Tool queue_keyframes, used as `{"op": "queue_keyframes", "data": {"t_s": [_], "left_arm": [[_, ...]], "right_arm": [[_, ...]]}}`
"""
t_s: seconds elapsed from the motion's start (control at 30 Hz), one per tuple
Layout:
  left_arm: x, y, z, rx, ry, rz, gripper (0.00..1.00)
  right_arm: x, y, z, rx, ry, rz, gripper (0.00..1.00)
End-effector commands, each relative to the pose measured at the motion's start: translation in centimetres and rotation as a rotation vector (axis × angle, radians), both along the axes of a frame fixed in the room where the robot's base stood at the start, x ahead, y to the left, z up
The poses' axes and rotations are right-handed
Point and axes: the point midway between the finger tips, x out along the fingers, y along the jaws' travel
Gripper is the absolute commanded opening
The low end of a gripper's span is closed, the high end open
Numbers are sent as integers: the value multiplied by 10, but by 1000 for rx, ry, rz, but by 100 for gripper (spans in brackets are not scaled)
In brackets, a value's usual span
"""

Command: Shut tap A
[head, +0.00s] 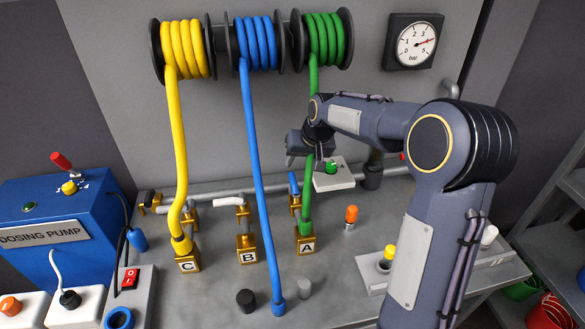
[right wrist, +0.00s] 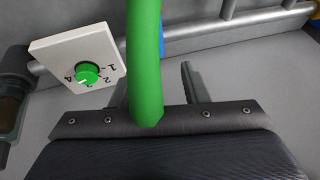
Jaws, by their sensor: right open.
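The brass block marked A (head: 306,241) stands on the grey bench, with the green hose (head: 309,190) fitted on its top. Behind it is tap A's brass body with a raised blue lever (head: 293,183). My right gripper (head: 290,154) is open, above and behind block A, at the green hose and higher than the blue lever. In the right wrist view the green hose (right wrist: 145,60) crosses the space between the two fingers (right wrist: 152,85); I cannot tell if it touches them. A bit of blue shows behind the hose there. My left gripper is not in view.
Blocks B (head: 247,250) and C (head: 187,262) stand to the left, with white-levered taps behind. The blue hose (head: 262,190) hangs left of A. A white dial plate with a green knob (head: 331,168) is right of my gripper. An orange-capped post (head: 351,214) stands right of A.

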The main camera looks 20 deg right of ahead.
Motion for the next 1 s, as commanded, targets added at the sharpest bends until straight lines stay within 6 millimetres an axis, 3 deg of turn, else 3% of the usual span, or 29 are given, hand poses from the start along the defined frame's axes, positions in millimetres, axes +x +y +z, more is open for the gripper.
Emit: {"op": "queue_keyframes", "data": {"t_s": [0.6, 0.93, 1.0], "left_arm": [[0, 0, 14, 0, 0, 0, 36], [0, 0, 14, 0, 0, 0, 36], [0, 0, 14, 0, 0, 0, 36]], "right_arm": [[39, 5, -69, -11, 3, -1, 41], [41, 5, -74, -10, 1, -1, 41], [41, 5, -74, -10, 1, -1, 35]]}}
